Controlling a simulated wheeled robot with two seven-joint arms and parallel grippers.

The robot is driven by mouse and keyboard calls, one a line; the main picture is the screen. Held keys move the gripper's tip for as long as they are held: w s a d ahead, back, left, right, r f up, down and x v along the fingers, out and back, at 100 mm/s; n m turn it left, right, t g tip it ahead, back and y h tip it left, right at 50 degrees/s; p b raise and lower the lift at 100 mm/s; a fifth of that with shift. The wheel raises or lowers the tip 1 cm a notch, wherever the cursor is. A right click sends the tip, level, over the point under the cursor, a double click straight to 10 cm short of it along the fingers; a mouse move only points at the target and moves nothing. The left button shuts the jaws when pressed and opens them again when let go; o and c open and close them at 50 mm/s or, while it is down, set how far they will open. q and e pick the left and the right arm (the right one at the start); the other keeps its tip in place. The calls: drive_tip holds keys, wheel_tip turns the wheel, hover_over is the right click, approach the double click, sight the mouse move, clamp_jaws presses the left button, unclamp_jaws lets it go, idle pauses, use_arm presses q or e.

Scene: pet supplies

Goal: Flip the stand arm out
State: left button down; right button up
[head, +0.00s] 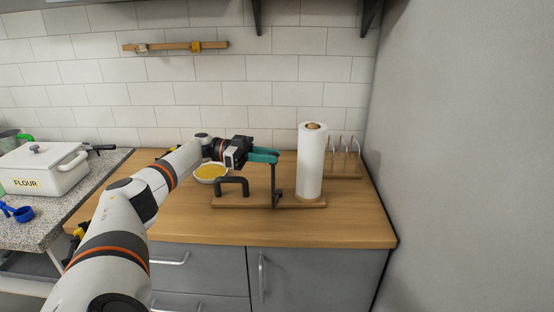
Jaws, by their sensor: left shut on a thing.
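A paper towel stand has a flat wooden base (240,204) on the counter. A white paper roll (311,162) stands upright at its right end. The dark stand arm (276,188) rises from the base just left of the roll, close to upright, with a gap to the roll. My left gripper (272,156) reaches in from the left with teal fingers, shut on the upper end of the stand arm. The fingers hide that end. My right gripper is not in view.
A dark bracket-shaped handle (231,185) stands at the base's left end. A white bowl of yellow food (209,172) is behind it. A rack (344,165) is behind the roll, near the grey right wall. The front of the wooden counter (270,228) is clear.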

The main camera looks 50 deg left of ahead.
use_arm(q)
drive_tip(key=shift+d, duration=0.1)
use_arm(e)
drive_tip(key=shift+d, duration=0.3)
use_arm(q)
drive_tip(key=c, duration=1.2)
unclamp_jaws()
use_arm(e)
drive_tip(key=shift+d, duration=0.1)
